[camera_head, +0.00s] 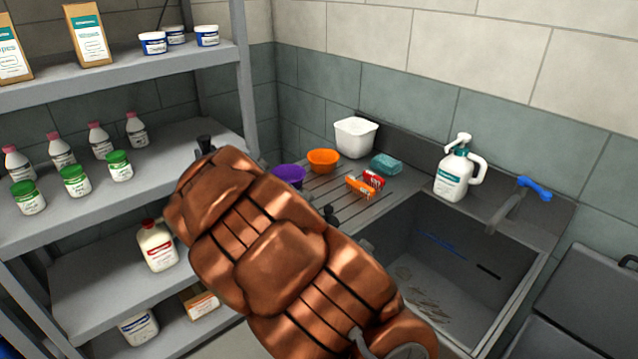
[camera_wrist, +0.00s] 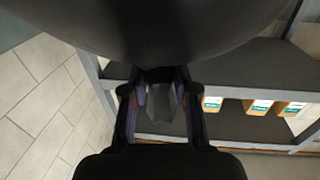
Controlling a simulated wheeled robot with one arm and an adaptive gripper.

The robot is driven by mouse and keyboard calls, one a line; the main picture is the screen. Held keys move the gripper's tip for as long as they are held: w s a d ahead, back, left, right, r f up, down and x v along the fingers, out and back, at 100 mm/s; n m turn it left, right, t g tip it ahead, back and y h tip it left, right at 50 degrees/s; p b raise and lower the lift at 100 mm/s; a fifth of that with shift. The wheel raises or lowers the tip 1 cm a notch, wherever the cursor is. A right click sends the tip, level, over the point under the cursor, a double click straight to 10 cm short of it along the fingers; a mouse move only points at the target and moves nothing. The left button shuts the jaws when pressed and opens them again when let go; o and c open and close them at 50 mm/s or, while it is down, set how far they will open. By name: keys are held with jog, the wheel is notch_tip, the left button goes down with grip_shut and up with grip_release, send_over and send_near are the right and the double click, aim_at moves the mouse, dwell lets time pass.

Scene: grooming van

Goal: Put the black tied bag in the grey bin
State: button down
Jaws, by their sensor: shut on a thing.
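In the wrist view my gripper (camera_wrist: 161,88) is shut on a dark grey, narrow piece between its fingers. A large, smooth black rounded shape (camera_wrist: 160,35) fills the top of that view just beyond the fingertips; it looks like the black tied bag, with its neck in the jaws.
Grey shelves (camera_head: 150,170) with several bottles and jars stand at the left. A sink (camera_head: 455,255) lies right of centre, with a pump bottle (camera_head: 456,172) behind it. Bowls, a white tub (camera_head: 356,137) and small boxes sit on the drainboard. Bare floor tiles (camera_wrist: 45,105) show in the wrist view.

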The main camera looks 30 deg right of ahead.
jog(key=s+d+r+n+y+b, duration=0.1)
jog(key=s+d+r, duration=0.1)
jog(key=d, duration=0.6)
jog(key=s+d+r+y+b, duration=0.1)
jog(key=s+d+r, duration=0.1)
jog(key=d, duration=0.7)
jog(key=s+d+r+n+y+b, duration=0.1)
jog(key=s+d+r, duration=0.1)
jog(key=d, duration=0.6)
jog(key=s+d+f, duration=0.2)
jog(key=s+d, duration=0.5)
notch_tip(320, 180, down, 9)
jog(key=shift+w+d, duration=0.15)
jog(key=shift+w, duration=0.1)
jog(key=c, duration=0.9)
grip_release()
jog(key=shift+f, duration=0.1)
